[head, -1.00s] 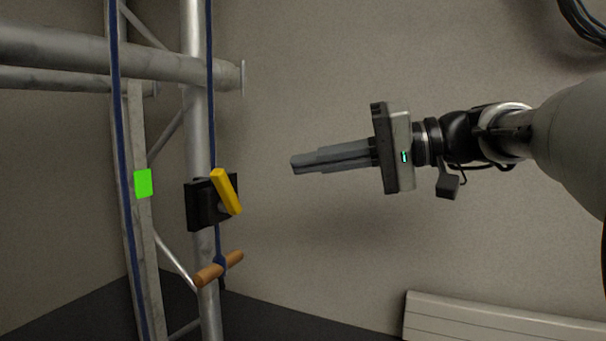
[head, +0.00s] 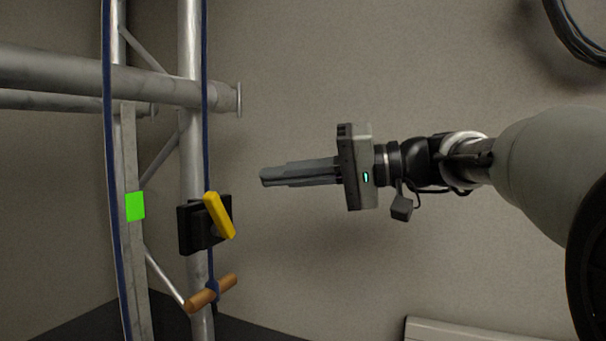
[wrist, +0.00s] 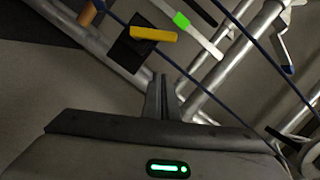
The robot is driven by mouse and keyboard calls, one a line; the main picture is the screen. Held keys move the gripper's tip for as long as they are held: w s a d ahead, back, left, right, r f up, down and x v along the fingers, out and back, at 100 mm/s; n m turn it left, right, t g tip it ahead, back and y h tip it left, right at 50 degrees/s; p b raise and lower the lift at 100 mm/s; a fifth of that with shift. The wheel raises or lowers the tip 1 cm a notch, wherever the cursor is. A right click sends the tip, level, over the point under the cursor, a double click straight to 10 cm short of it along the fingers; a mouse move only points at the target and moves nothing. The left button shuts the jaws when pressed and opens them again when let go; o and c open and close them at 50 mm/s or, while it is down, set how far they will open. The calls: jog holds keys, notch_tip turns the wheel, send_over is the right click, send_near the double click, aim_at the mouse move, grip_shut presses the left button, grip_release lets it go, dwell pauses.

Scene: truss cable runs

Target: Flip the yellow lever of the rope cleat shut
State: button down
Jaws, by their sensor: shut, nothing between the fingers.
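The rope cleat is a black block (head: 189,229) fixed on the upright metal tube in the head view. Its yellow lever (head: 219,215) sits on the front and slants from upper left to lower right. A blue rope (head: 205,130) runs down the tube to the cleat. In the wrist view the yellow lever (wrist: 153,34) lies across the black cleat (wrist: 128,55), above the fingertips. My gripper (head: 264,176) is shut and empty. Its fingertips are right of the lever and a little higher in the head view, with a clear gap.
A wooden toggle (head: 212,293) hangs on the rope below the cleat. A bright green tag (head: 135,206) is on the strip to the left. A horizontal truss tube (head: 110,80) crosses above. A dark cable coil (head: 575,35) hangs at upper right.

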aim_at(220, 216)
jog(key=s+a+f, duration=0.2)
jog(key=a, duration=0.3)
jog(key=shift+s+a+f, duration=0.2)
jog(key=shift+a+f, duration=0.1)
jog(key=shift+a, duration=0.05)
